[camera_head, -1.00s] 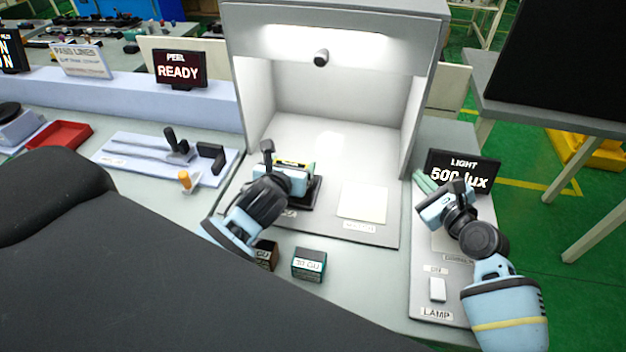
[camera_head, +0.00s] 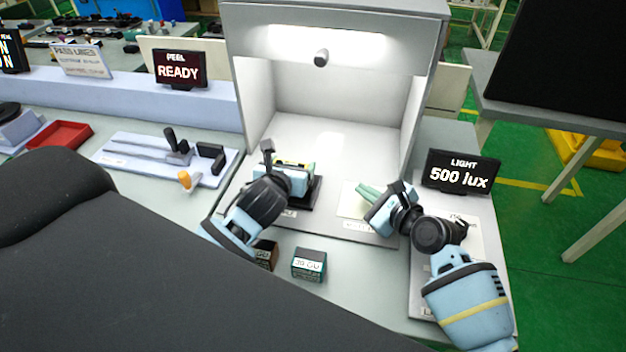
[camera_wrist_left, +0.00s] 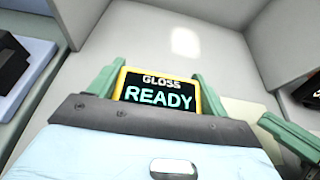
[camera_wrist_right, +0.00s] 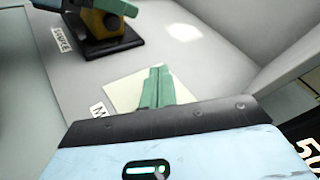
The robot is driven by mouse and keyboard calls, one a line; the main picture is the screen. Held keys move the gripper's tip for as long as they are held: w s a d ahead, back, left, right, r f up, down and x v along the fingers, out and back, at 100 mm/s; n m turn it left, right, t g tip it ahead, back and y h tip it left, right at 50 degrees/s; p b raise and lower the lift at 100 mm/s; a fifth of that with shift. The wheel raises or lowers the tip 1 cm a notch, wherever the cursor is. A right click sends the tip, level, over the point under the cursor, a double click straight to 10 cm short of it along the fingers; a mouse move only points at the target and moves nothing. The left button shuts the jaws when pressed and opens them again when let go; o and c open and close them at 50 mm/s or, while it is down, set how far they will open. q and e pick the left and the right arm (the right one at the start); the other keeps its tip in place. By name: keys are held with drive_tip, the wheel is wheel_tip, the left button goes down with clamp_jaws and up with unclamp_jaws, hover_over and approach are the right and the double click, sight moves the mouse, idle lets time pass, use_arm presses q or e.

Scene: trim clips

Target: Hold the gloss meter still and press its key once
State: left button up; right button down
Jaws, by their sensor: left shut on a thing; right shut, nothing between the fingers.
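The gloss meter is a yellow-framed block with a dark display (camera_wrist_left: 158,92) reading GLOSS READY in the left wrist view. My left gripper (camera_head: 292,176) is shut on it, with a green finger on each side. In the right wrist view the meter's yellow body (camera_wrist_right: 101,24) stands at a black base (camera_wrist_right: 112,44) inside the light booth. My left gripper covers most of the meter in the head view. I cannot make out its key. My right gripper (camera_head: 366,192) is shut and empty, over the pale tile to the right of the meter, its green fingers together.
The lit booth (camera_head: 338,85) has walls at both sides and the back. The pale tile (camera_wrist_right: 122,92) lies flat on its floor. A 39 GU box (camera_head: 309,265) and a partly hidden box (camera_head: 266,254) stand in front. The LIGHT display (camera_head: 460,172) reads 500 lux at right.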

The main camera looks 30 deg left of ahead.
drive_tip(key=shift+s+a, duration=0.3)
drive_tip(key=shift+a, duration=1.05)
drive_tip(key=shift+s+a, duration=0.35)
drive_tip(key=shift+a, duration=1)
drive_tip(key=shift+s+a, duration=0.3)
drive_tip(key=shift+a, duration=1.05)
